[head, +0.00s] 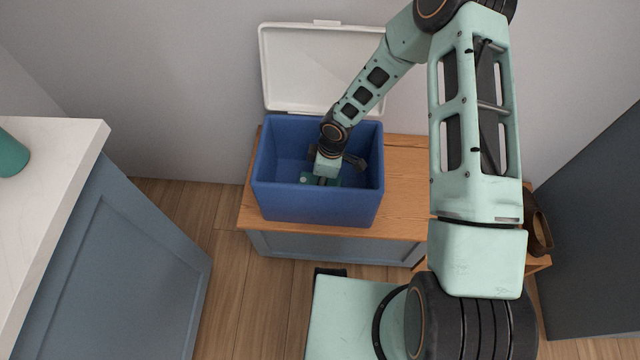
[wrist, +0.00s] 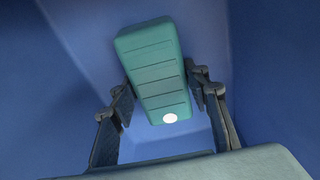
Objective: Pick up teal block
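The teal block (wrist: 154,68) is a ribbed, rounded slab with a white dot near one end. It is inside the blue cooler box (head: 317,209), low down, and shows only in part in the head view (head: 304,180). My gripper (wrist: 165,92) reaches down into the box, with one finger on each side of the block. The fingers are spread wide, and narrow gaps seem to show beside the block. In the head view my wrist and gripper cover most of the block.
The box's white lid (head: 315,68) stands open against the wall behind. The box sits on a wooden-topped cabinet (head: 405,190) with free room to its right. A white counter (head: 45,190) with a teal round object (head: 10,155) is at left. A brown object (head: 537,225) is at right.

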